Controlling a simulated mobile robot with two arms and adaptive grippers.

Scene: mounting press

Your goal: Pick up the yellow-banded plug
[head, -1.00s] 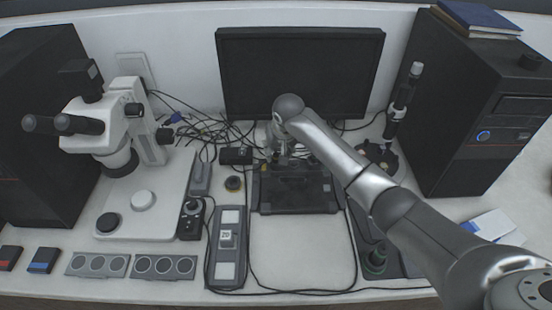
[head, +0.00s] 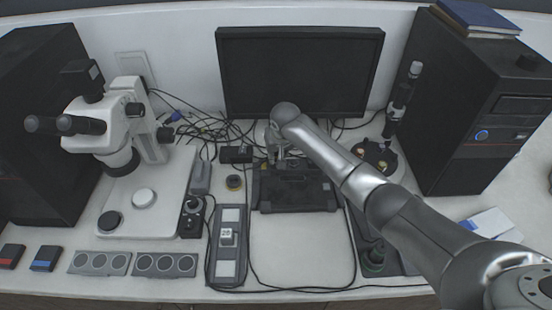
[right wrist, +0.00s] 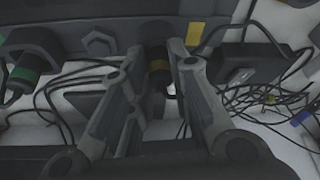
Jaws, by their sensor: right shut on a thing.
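The yellow-banded plug (right wrist: 158,66) is dark with a yellow ring. In the right wrist view it sits between the fingertips of my right gripper (right wrist: 156,58), which is shut on it. In the head view the right gripper (head: 279,156) is low at the back edge of a dark fixture (head: 296,197), in front of the monitor; the plug cannot be made out there. A yellow mark (right wrist: 194,34) shows on the fixture beside the plug in the right wrist view. My left gripper is not in view.
A green-banded plug (right wrist: 24,74) is at the left of the right wrist view. A black box (head: 236,154) and tangled cables (head: 208,128) lie left of the gripper. The monitor (head: 303,72) stands behind. A microscope (head: 110,135) stands left.

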